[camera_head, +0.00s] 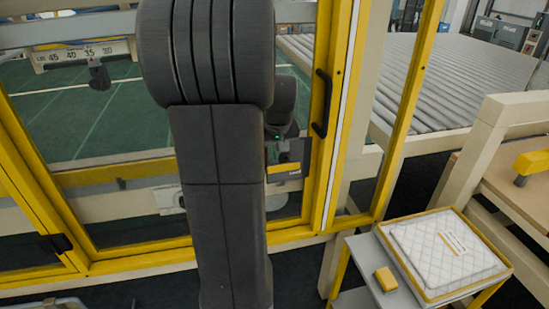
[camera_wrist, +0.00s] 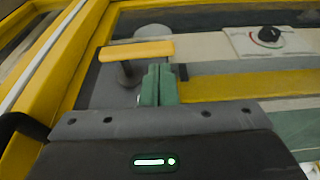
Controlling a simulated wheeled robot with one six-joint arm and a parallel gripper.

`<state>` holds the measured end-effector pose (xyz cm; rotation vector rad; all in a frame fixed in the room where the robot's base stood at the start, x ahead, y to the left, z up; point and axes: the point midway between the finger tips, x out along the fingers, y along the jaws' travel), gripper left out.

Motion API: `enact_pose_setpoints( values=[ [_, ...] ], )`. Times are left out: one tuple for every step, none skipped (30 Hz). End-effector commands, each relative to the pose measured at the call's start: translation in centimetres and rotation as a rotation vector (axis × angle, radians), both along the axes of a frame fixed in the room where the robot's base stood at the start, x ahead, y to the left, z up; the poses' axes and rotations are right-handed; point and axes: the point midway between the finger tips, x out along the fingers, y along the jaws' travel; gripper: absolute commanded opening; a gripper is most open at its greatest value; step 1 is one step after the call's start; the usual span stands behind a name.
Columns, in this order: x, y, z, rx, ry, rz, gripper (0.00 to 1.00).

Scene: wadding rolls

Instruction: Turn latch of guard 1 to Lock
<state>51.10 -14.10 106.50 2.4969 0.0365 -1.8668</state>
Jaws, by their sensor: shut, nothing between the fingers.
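The latch (camera_wrist: 137,51) shows in the wrist view as a yellow bar on a dark round post, lying roughly level across the picture. My gripper (camera_wrist: 158,82) is shut and empty. Its green fingertips are together just beside the right part of the bar; I cannot tell whether they touch it. In the head view my arm covers most of the gripper. A dark plate (camera_head: 290,155) with a yellow strip shows right of the arm, low on the yellow-framed guard (camera_head: 318,190). Its lettering is too small to read.
A black door handle (camera_head: 322,103) stands out from the guard's post. A grey side table (camera_head: 378,285) with a tray (camera_head: 443,297) and a yellow block (camera_head: 385,279) stands at lower right.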

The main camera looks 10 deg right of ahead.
Motion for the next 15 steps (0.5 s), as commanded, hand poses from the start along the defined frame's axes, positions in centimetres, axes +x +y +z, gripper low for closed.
enact_pose_setpoints(
  values=[
    [-0.1, 0.0, -0.7, 0.000, 0.002, 0.000, 0.00],
    [-0.1, 0.0, -1.0, 0.001, 0.003, 0.000, 0.00],
    [0.0, 0.0, -1.3, 0.000, 0.002, -0.001, 0.00],
    [0.0, 0.0, -1.5, 0.000, 0.001, -0.001, 0.00],
    [0.0, 0.0, -1.7, 0.000, 0.001, -0.001, 0.00],
    [0.0, 0.0, -1.9, 0.000, 0.001, -0.001, 0.00],
    [0.0, 0.0, -2.0, 0.000, 0.001, -0.001, 0.00],
    [0.0, 0.0, -2.1, 0.000, 0.000, -0.001, 0.00],
    [0.0, 0.0, -2.1, 0.000, 0.000, -0.001, 0.00],
    [0.0, 0.0, -2.1, 0.000, 0.000, -0.001, 0.00],
    [0.0, 0.0, -2.1, 0.000, -0.001, -0.001, 0.00],
    [0.0, -0.1, -2.1, 0.000, -0.001, 0.000, 0.00],
    [0.0, -0.1, -2.1, 0.000, -0.001, 0.000, 0.00],
    [0.0, -0.1, -2.1, 0.000, -0.001, 0.000, 0.00],
    [0.0, 0.0, -2.1, 0.000, -0.001, 0.000, 0.00]
  ],
)
